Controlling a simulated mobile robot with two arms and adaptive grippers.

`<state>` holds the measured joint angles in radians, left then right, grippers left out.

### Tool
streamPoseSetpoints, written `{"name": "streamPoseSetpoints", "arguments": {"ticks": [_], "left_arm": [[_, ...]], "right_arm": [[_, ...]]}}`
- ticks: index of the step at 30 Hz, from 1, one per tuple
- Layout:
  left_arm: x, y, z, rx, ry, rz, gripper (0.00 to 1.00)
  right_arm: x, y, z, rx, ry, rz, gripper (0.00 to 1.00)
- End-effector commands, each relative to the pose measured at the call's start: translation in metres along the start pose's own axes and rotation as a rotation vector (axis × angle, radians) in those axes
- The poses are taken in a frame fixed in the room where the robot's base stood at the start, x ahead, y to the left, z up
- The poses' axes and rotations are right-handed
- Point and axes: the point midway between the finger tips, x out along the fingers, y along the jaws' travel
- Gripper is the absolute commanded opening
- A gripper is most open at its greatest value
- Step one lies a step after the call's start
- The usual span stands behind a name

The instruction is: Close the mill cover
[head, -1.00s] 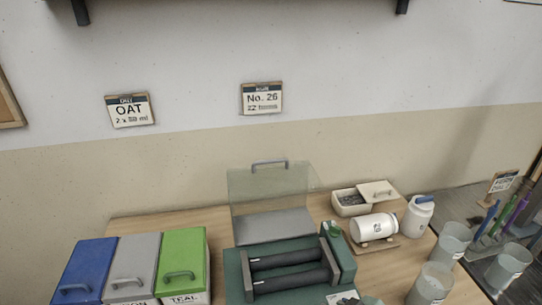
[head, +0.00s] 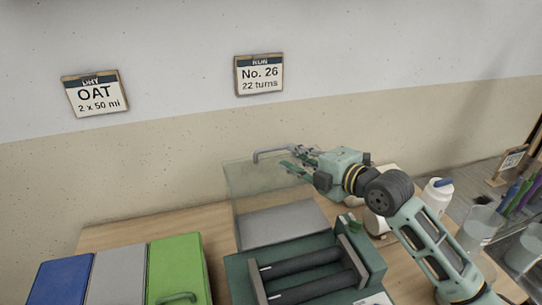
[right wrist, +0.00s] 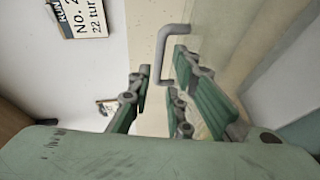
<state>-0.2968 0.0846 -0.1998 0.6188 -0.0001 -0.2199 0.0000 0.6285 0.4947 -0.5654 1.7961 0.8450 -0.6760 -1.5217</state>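The mill cover (head: 265,187) is a clear panel standing raised at the back of the green mill (head: 305,265), with its grey handle (head: 285,150) along the top edge. My right gripper (head: 293,160) is at the right end of this handle. In the right wrist view the right gripper (right wrist: 158,78) has its fingers apart, and the handle (right wrist: 166,55) shows just beyond and partly between the fingertips. I cannot tell whether a finger touches it. My left gripper is in neither view.
Blue (head: 62,283), grey (head: 118,275) and green (head: 175,268) bins stand left of the mill. A white jar (head: 377,224) is partly hidden behind my right arm. A white bottle (head: 437,193) and clear beakers (head: 479,228) stand to the right. Wall cards hang behind.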

Motion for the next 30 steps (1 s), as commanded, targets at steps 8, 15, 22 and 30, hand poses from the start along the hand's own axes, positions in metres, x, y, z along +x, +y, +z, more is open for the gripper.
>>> {"name": "streamPoseSetpoints", "arguments": {"ticks": [8,15,22,30], "left_arm": [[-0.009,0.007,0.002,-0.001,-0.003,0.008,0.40],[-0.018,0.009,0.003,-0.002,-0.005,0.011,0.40],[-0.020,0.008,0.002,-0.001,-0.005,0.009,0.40],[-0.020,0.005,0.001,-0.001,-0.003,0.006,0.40]], "right_arm": [[0.029,0.004,-0.001,-0.004,0.004,0.004,0.18],[0.062,0.003,-0.001,-0.005,0.002,0.004,0.18],[0.077,0.002,0.000,-0.006,0.001,0.004,0.18],[0.078,0.001,0.000,-0.007,0.001,0.004,0.18]]}}
